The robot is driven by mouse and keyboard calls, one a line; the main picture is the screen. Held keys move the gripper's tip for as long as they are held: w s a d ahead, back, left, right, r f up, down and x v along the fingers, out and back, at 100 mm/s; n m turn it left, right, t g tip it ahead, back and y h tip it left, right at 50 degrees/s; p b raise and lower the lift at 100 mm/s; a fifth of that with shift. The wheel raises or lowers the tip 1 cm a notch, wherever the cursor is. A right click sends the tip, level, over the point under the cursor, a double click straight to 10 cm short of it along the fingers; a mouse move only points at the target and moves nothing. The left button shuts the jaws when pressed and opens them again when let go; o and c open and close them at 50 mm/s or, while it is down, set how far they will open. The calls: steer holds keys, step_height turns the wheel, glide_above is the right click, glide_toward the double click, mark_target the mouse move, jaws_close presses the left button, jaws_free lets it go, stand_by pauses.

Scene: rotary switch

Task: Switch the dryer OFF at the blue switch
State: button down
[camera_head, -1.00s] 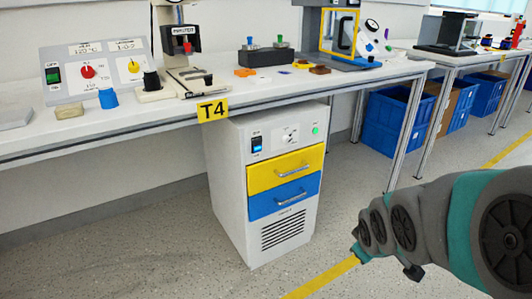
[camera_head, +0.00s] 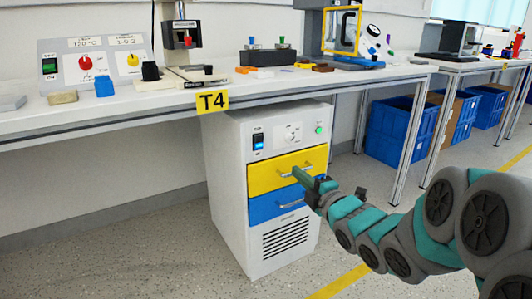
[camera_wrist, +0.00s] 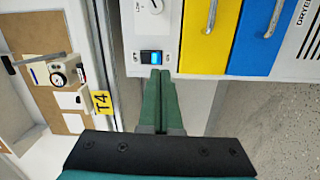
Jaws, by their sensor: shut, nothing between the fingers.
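The dryer (camera_head: 232,190) is a white cabinet under the bench, with a yellow drawer and a blue drawer. Its blue rocker switch (camera_head: 258,142) sits in a black frame at the upper left of the front panel. The switch also shows in the wrist view (camera_wrist: 151,57), lit blue at one end, just beyond the fingertips. My gripper (camera_head: 297,172) is shut and empty. In the head view it is in front of the yellow drawer, lower and to the right of the switch. In the wrist view its green fingers (camera_wrist: 160,75) point at the switch, and contact cannot be told.
A white dial (camera_head: 292,132) and a green button (camera_head: 319,129) are right of the switch. Handles (camera_head: 296,172) stick out from the drawers. The bench edge with the T4 label (camera_head: 212,101) overhangs above. Blue crates (camera_head: 400,130) stand at right; the floor in front is clear.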

steer(key=shift+s+a+r+n+y, duration=0.2)
steer(key=shift+a+r+n+y, duration=0.4)
steer(key=shift+a+n+y, duration=0.3)
steer(key=shift+d, duration=0.15)
steer(key=p, duration=0.4)
glide_toward(261, 140)
steer(key=x, duration=0.6)
steer(key=shift+w+a, duration=0.25)
steer(key=shift+w, duration=0.05)
